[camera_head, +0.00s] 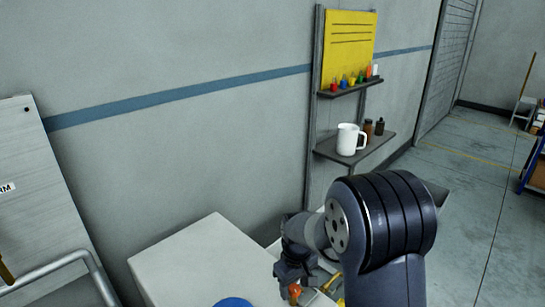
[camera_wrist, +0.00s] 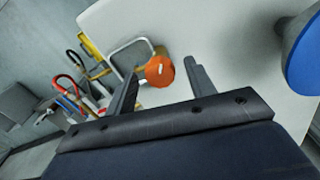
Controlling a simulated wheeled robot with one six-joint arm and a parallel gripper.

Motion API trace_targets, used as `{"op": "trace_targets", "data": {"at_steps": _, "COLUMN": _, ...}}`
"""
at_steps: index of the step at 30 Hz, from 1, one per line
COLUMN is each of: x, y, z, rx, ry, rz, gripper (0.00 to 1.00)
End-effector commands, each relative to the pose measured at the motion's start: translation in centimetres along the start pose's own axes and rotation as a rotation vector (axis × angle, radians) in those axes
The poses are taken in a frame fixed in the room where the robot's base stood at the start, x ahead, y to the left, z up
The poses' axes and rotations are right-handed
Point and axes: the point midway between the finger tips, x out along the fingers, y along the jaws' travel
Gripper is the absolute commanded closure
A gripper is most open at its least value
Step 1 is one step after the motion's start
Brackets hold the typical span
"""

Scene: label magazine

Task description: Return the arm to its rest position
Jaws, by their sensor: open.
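My arm reaches forward from the lower right of the head view and bends down at its wrist. My gripper (camera_head: 289,281) hangs beside the right edge of a white worktop (camera_head: 200,258). In the wrist view my gripper (camera_wrist: 160,72) is open, with its two dark fingers spread apart. An orange round-ended object (camera_wrist: 160,71) shows between and beyond the fingertips. Whether it touches a finger cannot be told. The same orange object (camera_head: 294,291) shows below the gripper in the head view.
A blue round object (camera_wrist: 303,55) stands on the white worktop. Several tools with red, yellow and black handles (camera_wrist: 85,85) lie beside the worktop. Wall shelves (camera_head: 357,148) hold a white mug (camera_head: 349,139) and small bottles behind my arm. Open floor (camera_head: 470,190) lies at right.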

Motion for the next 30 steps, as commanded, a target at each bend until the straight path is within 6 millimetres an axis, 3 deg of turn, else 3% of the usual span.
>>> {"op": "trace_targets", "data": {"at_steps": 30, "x": 0.0, "y": 0.0, "z": -0.01, "rx": 0.792, "ry": 0.0, "rz": 0.0, "gripper": 0.48}}
